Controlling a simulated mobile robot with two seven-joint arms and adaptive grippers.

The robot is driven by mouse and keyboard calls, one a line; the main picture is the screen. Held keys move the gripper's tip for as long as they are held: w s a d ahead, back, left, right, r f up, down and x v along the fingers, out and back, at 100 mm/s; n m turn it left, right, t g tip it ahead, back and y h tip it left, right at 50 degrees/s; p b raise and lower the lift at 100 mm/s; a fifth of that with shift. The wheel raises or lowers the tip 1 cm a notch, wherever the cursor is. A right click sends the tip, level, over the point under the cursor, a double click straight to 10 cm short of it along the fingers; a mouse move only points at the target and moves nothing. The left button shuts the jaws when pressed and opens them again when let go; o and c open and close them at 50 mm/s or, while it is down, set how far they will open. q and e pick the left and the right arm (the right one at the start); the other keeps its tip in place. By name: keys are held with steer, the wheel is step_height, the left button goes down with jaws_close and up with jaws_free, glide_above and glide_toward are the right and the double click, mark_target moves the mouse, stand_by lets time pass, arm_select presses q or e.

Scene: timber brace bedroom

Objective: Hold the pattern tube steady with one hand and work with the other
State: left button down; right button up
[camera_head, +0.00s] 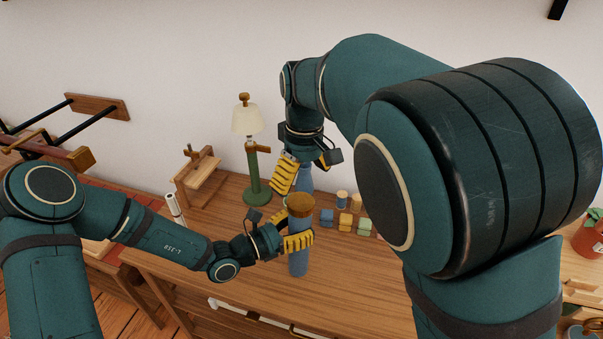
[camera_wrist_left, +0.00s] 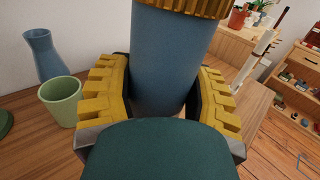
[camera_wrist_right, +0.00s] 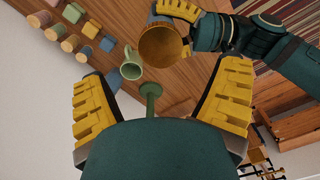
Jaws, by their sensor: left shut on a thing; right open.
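The pattern tube (camera_head: 299,262) is a blue cylinder with a brown cap (camera_head: 300,205), standing upright near the middle of the wooden table. In the left wrist view the tube (camera_wrist_left: 168,60) fills the space between the yellow fingers (camera_wrist_left: 165,100). My right gripper (camera_head: 303,174) is open and empty, above and behind the tube. In the right wrist view the tube's cap (camera_wrist_right: 162,46) shows beyond the spread fingers (camera_wrist_right: 162,75), apart from them.
A lamp (camera_head: 251,160) with a green stem stands behind left, beside a small wooden stand (camera_head: 199,172). Several spools and coloured blocks (camera_head: 346,220) lie right of the tube. A green cup (camera_wrist_left: 60,100) and blue vase (camera_wrist_left: 43,58) stand nearby. The table front (camera_head: 245,283) is clear.

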mark_target(301, 201)
steer(key=shift+a+r+n, duration=0.1)
steer(key=shift+r+n, duration=0.2)
steer(key=shift+n, duration=0.5)
steer(key=shift+f, duration=0.15)
steer(key=shift+w+a+f, duration=0.1)
steer(key=shift+f, duration=3.8)
steer(key=c, duration=1.2)
steer(key=m, duration=0.4)
steer(key=shift+m, duration=0.4)
steer(key=shift+c, duration=0.3)
steer(key=m, duration=0.4)
steer(key=shift+m, duration=0.3)
steer(key=o, duration=1.3)
